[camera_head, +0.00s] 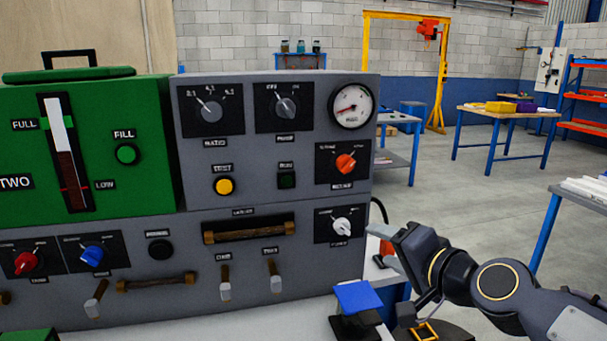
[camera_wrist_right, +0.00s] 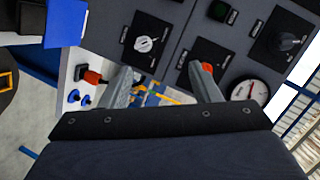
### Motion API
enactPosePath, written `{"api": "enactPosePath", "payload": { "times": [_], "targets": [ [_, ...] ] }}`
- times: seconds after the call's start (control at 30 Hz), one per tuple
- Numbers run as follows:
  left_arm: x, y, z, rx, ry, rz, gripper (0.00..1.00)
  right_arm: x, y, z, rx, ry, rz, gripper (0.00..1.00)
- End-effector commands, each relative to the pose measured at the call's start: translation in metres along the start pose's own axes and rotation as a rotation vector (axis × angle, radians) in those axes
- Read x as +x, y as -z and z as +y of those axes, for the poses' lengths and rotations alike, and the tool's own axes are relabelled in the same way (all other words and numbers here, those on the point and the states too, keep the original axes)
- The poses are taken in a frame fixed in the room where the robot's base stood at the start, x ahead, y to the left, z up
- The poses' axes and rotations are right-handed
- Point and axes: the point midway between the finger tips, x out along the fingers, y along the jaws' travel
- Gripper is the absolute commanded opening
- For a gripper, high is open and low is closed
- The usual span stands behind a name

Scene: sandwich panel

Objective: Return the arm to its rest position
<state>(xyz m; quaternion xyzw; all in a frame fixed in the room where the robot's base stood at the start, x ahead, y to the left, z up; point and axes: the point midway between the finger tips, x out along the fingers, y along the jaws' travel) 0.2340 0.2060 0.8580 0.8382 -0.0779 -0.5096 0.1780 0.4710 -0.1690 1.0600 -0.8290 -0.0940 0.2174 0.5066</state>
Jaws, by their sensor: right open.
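My right arm comes in from the right in the head view. Its gripper (camera_head: 383,244) is just right of the grey panel's lower right corner, beside the white knob (camera_head: 342,226). In the right wrist view my right gripper (camera_wrist_right: 163,80) has its two fingers spread, with nothing between them. The white knob (camera_wrist_right: 143,44) and the orange-red knob (camera_wrist_right: 207,68) show beyond the fingertips in that view; the gap to the panel is hard to judge. The orange knob (camera_head: 346,163) sits higher on the panel in the head view. My left gripper is not in view.
A green box (camera_head: 150,100) with a level gauge stands at left. A blue-topped block (camera_head: 357,297) stands in front of the panel, below the right gripper. Handles and toggles stick out of the panel front. Open floor and workbenches (camera_head: 508,114) lie behind at right.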

Motion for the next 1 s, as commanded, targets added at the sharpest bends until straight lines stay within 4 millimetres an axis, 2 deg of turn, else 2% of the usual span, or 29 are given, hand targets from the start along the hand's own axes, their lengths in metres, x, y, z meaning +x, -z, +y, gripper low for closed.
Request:
{"api": "enactPosePath", "payload": {
  "times": [0.03, 0.1, 0.2, 0.4, 0.6, 0.7, 1.0],
  "targets": [
    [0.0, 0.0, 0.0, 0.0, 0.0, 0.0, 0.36, -0.025, -0.018, 0.027, -0.087, -0.062, -0.055, 0.57],
    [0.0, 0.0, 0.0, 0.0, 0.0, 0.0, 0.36, -0.052, -0.044, 0.061, -0.191, -0.142, -0.14, 0.57],
    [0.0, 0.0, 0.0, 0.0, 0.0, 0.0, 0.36, -0.083, -0.074, 0.102, -0.297, -0.236, -0.242, 0.57],
    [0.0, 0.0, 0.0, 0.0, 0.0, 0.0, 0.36, -0.132, -0.12, 0.164, -0.426, -0.374, -0.403, 0.57],
    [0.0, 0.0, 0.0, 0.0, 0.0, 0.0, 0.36, -0.173, -0.158, 0.212, -0.509, -0.486, -0.543, 0.57],
    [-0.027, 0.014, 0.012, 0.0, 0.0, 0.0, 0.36, -0.181, -0.145, 0.183, -0.511, -0.486, -0.547, 0.57],
    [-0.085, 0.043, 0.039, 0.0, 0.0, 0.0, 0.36, -0.199, -0.117, 0.12, -0.509, -0.483, -0.545, 0.57]
  ]
}}
